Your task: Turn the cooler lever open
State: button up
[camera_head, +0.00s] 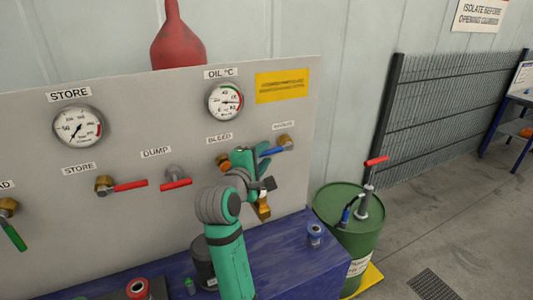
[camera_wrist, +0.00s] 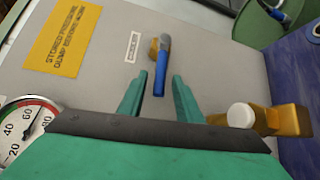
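The cooler lever (camera_head: 273,152) is a blue handle on a brass valve (camera_head: 285,141) at the right end of the grey panel. In the head view the handle points left and slightly down from the valve. My gripper (camera_head: 263,156) is at the handle's left end. In the wrist view the blue lever (camera_wrist: 160,72) shows between my two green fingers, which are apart with a gap on each side (camera_wrist: 162,77). The gripper is open and holds nothing. Whether the fingertips reach past the handle is hard to tell.
A brass fitting with a white cap (camera_wrist: 265,118) stands close to the right finger in the wrist view. Red levers at DUMP (camera_head: 176,184) and STORE (camera_head: 130,186) are to the left. A green drum (camera_head: 350,225) with a pump stands at the right, beside the blue bench (camera_head: 285,265).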

jog(key=shift+x, duration=0.95)
